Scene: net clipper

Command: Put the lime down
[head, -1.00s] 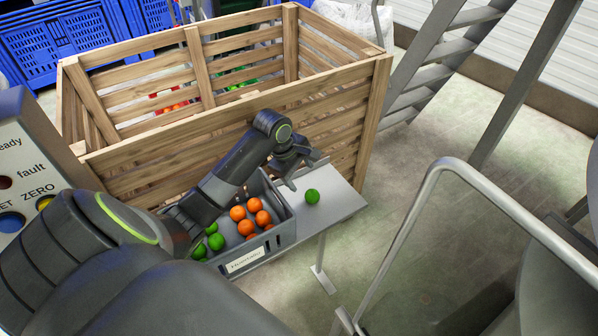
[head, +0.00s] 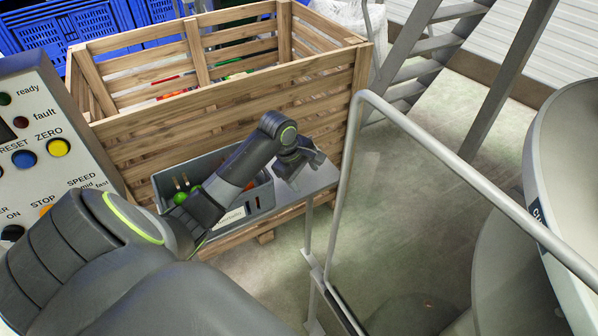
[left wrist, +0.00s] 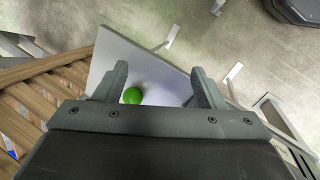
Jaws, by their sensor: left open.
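A green lime (left wrist: 132,95) shows in the left wrist view over the grey shelf (left wrist: 150,62), nearer the left finger, and looks to lie on the shelf. My left gripper (left wrist: 160,76) is open, its two fingers spread wide with the lime in the gap between them. I cannot tell whether the left finger touches the lime. In the head view my left gripper (head: 302,160) is above the shelf (head: 318,180), right of the grey crate, and the lime there is hidden. My right gripper is not in view.
The grey crate (head: 232,216) holds green fruit (head: 180,198), with some orange showing behind my arm. A large wooden slatted bin (head: 240,103) stands behind. A control panel (head: 50,150) is at left. A metal rail (head: 440,155) and steps (head: 432,45) are at right.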

